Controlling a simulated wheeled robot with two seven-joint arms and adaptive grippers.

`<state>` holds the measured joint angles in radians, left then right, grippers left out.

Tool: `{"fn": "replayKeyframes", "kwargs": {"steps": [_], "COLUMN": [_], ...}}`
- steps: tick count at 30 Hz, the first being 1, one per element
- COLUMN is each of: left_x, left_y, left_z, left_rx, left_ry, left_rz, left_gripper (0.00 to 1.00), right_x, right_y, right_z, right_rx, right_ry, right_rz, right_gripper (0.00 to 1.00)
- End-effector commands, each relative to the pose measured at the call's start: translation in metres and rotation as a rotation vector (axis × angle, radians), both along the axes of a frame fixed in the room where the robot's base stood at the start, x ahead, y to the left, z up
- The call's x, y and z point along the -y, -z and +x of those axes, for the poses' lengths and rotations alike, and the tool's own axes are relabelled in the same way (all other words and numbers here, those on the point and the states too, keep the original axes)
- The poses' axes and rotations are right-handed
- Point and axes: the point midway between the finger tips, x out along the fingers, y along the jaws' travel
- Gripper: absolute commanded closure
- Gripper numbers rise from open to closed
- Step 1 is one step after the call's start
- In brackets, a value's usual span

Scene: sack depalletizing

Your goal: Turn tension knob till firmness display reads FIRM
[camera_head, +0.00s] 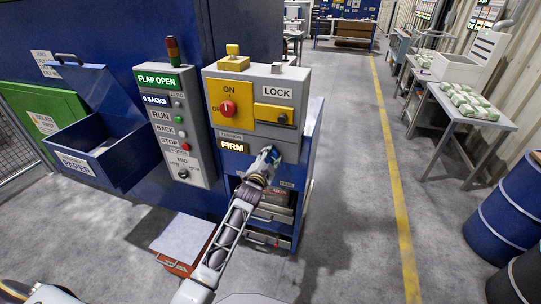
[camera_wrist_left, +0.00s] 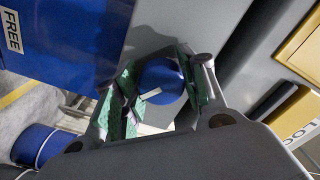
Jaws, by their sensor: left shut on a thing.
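The firmness display (camera_head: 233,147) on the grey control box reads FIRM in lit letters, under a TENSION label. My left gripper (camera_head: 271,157) reaches up to the panel just right of this display. In the left wrist view, the round blue tension knob (camera_wrist_left: 160,76) with a white pointer line sits between the green-padded fingers of my left gripper (camera_wrist_left: 160,88), which is shut on it. In the head view the fingers mostly cover the knob. My right gripper is not in view.
Above are a red ON/OFF switch (camera_head: 227,108) on a yellow plate and a LOCK panel (camera_head: 276,115). A left control box (camera_head: 175,125) reads FLAP OPEN and 0 SACKS. A blue paper bin (camera_head: 100,150) stands left. Blue drums (camera_head: 508,215) stand right; the floor between is clear.

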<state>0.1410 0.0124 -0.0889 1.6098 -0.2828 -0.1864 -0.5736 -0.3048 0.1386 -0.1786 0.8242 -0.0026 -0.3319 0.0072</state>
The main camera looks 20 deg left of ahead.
Motion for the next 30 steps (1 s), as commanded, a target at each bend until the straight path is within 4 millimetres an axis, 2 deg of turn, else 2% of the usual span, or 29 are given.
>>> {"fn": "replayKeyframes", "kwargs": {"steps": [7, 15, 21, 30], "left_x": [0.0, -0.001, 0.0, 0.0], "left_y": [-0.002, -0.001, -0.001, -0.001], "left_z": [0.0, 0.0, 0.0, 0.0], "left_rx": [0.005, 0.012, 0.015, 0.016], "left_ry": [0.001, 0.001, 0.001, 0.001], "left_rz": [0.201, 0.395, 0.479, 0.51], "left_gripper": [0.82, 0.82, 0.82, 0.82], "right_x": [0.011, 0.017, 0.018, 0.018], "right_y": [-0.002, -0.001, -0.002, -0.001], "right_z": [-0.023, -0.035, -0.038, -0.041], "right_rx": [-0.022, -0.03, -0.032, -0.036], "right_ry": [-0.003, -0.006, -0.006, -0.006], "right_rz": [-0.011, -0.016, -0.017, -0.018], "right_gripper": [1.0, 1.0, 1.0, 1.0]}}
